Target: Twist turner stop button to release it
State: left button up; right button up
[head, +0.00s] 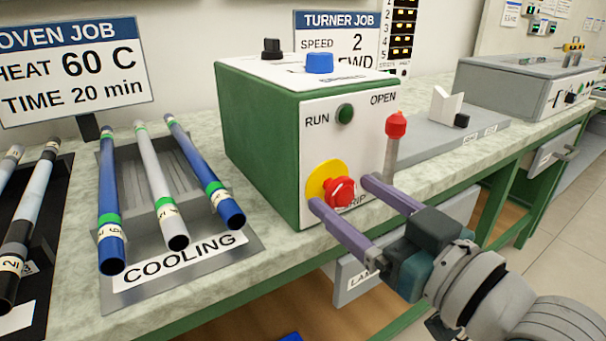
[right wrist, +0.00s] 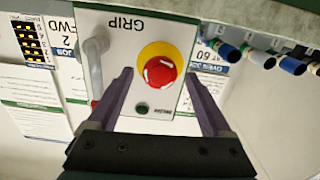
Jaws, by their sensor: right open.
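The red stop button (head: 340,191) sits on a yellow round plate (head: 318,183) on the white front of the green turner box (head: 262,140). It also shows in the right wrist view (right wrist: 160,72), with white arrow marks on its face. My right gripper (head: 338,190) is open, its two purple fingers pointing at the front panel, one to each side of the button in the head view. In the right wrist view the fingers (right wrist: 158,80) stand wide apart with the button between and beyond them. I cannot tell whether they touch it. My left gripper is not in view.
A red-tipped lever (head: 396,125) stands just right of the button. A green RUN button (head: 345,114) is above it. Several rods lie on the cooling rack (head: 250,242) at left. A grey plate with a white V-block (head: 446,105) lies to the right.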

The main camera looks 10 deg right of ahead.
jog(key=shift+c, duration=0.4)
grip_shut()
jog(key=shift+r+m+p, duration=0.1)
jog(key=shift+m+p, duration=0.2)
jog(key=shift+m, duration=0.1)
jog(key=shift+o, duration=0.4)
grip_release()
jog(key=shift+s, duration=0.1)
jog(key=p+v, duration=0.1)
jog(key=v, duration=0.9)
jog(key=shift+p, duration=0.3)
